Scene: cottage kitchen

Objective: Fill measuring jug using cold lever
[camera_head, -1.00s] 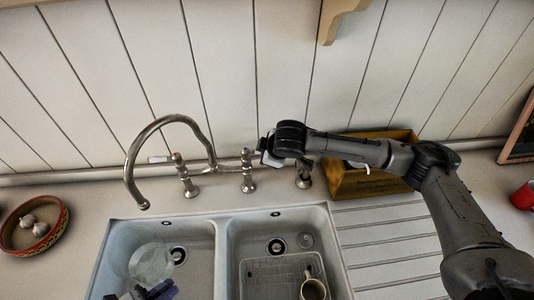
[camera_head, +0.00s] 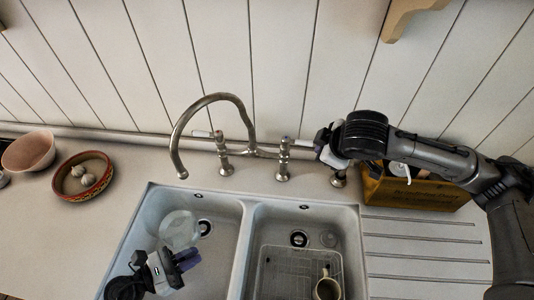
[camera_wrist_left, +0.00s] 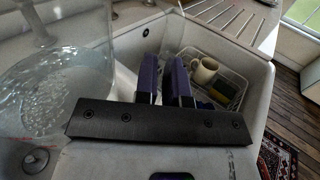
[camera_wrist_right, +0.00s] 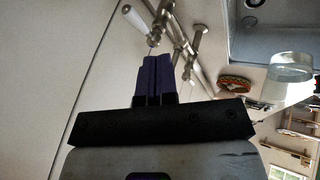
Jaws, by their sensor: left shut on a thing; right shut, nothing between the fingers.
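The clear measuring jug (camera_head: 180,229) is in the left sink basin, below and near the tap spout (camera_head: 182,174). It fills the left of the left wrist view (camera_wrist_left: 60,90), with pale speckles inside; I cannot tell the water level. My left gripper (camera_head: 187,259) is shut at the jug's side, its purple fingers (camera_wrist_left: 165,80) apart; the see-through handle is hard to make out. My right gripper (camera_head: 322,142) is shut and empty, near the white-handled right lever (camera_head: 301,143). In the right wrist view a white lever handle (camera_wrist_right: 136,22) is just beyond the fingertips (camera_wrist_right: 158,62).
The right basin holds a wire rack (camera_head: 285,272) and a mug (camera_head: 326,287). A wooden box (camera_head: 415,193) stands behind the ridged drainer (camera_head: 420,240). A bowl of garlic (camera_head: 83,176) and a pink bowl (camera_head: 28,152) stand left.

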